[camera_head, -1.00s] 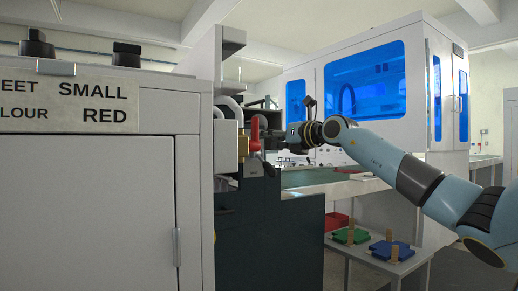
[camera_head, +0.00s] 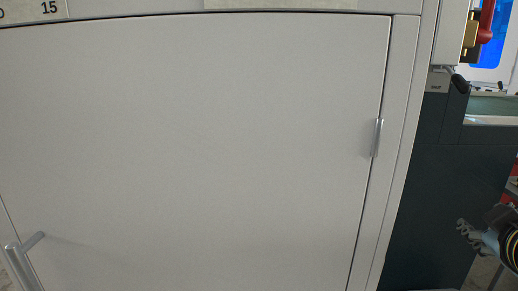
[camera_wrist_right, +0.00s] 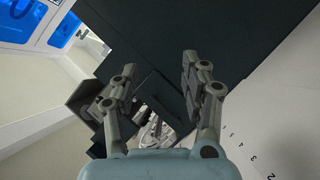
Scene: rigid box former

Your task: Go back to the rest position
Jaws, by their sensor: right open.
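My right gripper (camera_head: 470,235) shows at the lower right edge of the head view, partly cut off by the frame. In the right wrist view my right gripper (camera_wrist_right: 152,88) has its two fingers spread apart with nothing between them. Dark panels of the machine lie beyond the fingers. My left gripper is in neither view.
A metal bar (camera_head: 20,262) is at lower left.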

